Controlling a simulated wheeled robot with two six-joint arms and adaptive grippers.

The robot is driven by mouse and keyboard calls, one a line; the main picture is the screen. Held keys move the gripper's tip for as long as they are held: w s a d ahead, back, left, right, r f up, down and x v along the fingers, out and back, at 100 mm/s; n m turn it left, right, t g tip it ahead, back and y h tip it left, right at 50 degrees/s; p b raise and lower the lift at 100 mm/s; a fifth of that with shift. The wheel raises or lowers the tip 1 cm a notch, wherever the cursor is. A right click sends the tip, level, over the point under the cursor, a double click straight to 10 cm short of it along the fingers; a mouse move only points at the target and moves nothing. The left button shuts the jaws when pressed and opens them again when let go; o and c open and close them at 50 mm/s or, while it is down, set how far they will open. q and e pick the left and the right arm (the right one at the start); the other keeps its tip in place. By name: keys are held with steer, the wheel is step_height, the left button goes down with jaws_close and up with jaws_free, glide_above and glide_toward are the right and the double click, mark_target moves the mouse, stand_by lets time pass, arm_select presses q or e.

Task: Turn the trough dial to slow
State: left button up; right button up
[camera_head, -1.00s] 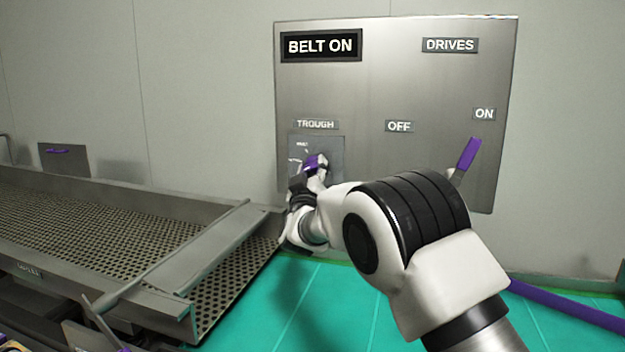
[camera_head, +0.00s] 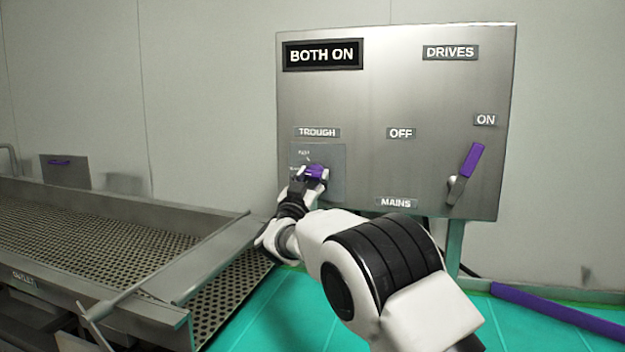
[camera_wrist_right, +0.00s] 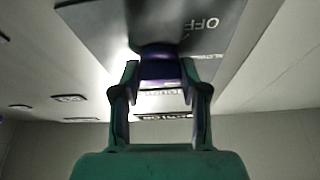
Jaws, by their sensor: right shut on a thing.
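The trough dial (camera_head: 316,172) is a purple knob on a grey plate below the TROUGH label (camera_head: 317,132) on the steel drives panel (camera_head: 370,95). My right gripper (camera_head: 309,177) is shut on the dial and hides part of its plate, so its exact setting cannot be read. In the right wrist view the dial (camera_wrist_right: 160,68) sits between the two fingers of the right gripper (camera_wrist_right: 159,75), with the word OFF on the plate beside it. The display (camera_head: 322,55) reads BOTH ON. My left gripper is not in view.
The mains lever (camera_head: 473,160) with a purple handle points up towards ON, right of my arm. A perforated metal trough (camera_head: 110,225) runs along the left. A purple bar (camera_head: 560,310) lies low at the right. The green floor is partly clear.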

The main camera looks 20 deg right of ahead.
mark_target(317, 126)
steer(key=o, duration=1.1)
steer(key=shift+o, duration=0.2)
step_height(317, 126, up, 10)
steer(key=shift+w, duration=0.1)
